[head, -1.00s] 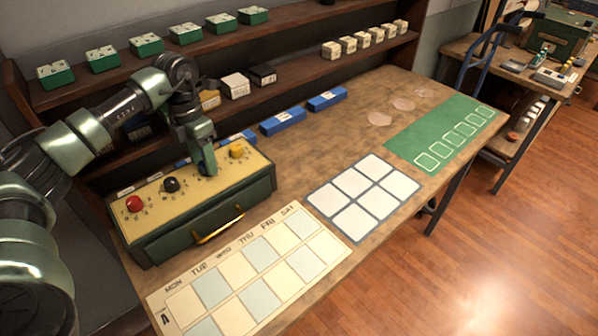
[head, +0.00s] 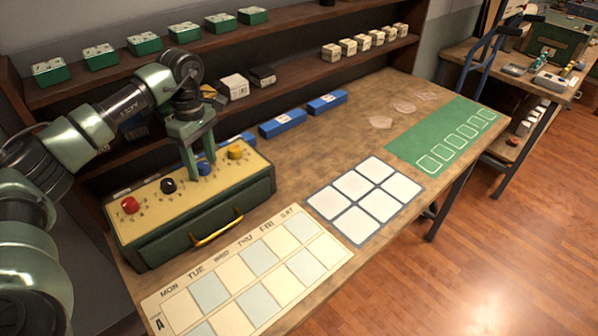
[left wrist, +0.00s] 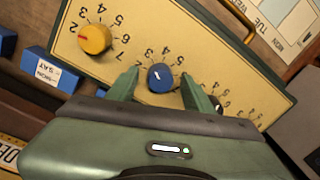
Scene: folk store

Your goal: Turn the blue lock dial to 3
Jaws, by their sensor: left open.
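The blue dial (head: 205,169) sits on the cream top panel of a green lock box (head: 165,235), between the black dial (head: 168,186) and the yellow dial (head: 235,153). A red dial (head: 130,205) is at the left end. My left gripper (head: 200,168) points down at the blue dial, open. In the left wrist view the blue dial (left wrist: 160,77) shows between the two spread fingertips (left wrist: 158,80), with a gap on each side. Its short white mark and some printed numbers around it show; the number it points to is unclear. My right gripper is not in view.
The box has a brass front handle (head: 217,231). A weekday sheet (head: 250,270) lies in front of it, and a white-square mat (head: 365,198) and green mat (head: 450,135) lie to the right. Blue boxes (head: 283,122) stand behind. Shelves rise at the back.

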